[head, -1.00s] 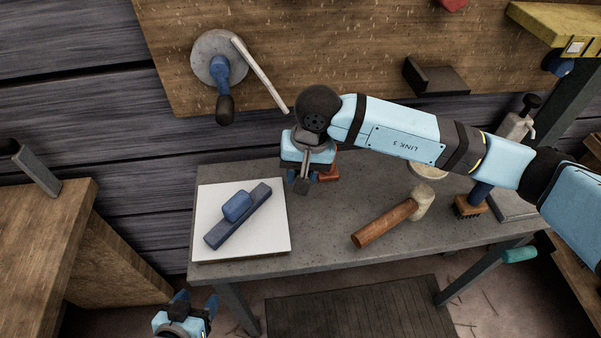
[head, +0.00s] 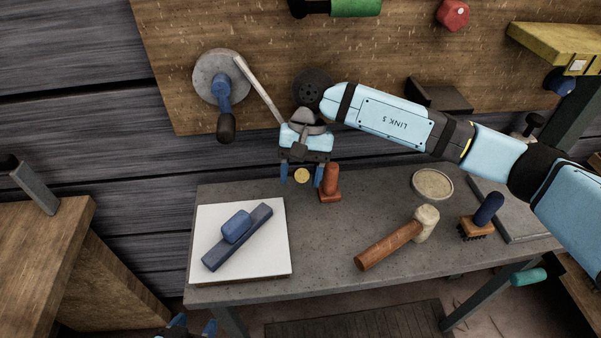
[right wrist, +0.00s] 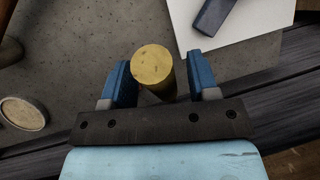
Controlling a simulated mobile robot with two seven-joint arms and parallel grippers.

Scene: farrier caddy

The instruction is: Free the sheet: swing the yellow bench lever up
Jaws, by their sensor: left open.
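A round yellow end (head: 303,175), which looks like the lever's knob, shows at the back edge of the grey bench. In the right wrist view it is a yellow cylinder (right wrist: 153,66) seen end-on. My right gripper (head: 302,176) is open, its blue fingers on either side of the yellow cylinder with a gap on both sides. The lever's lower part is hidden. The white sheet (head: 212,214) lies flat at the bench's left end, with a dark blue bar (head: 257,221) and blue block lying diagonally across it. My left gripper (head: 191,329) is open and empty at the bottom edge, partly cut off.
A reddish-brown upright object (head: 330,184) stands close beside my right gripper. A mallet (head: 390,245), a brush (head: 480,228) and a round dish (head: 432,184) are on the bench (head: 330,255) to the right. A crank (head: 224,92) is on the wall board at upper left.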

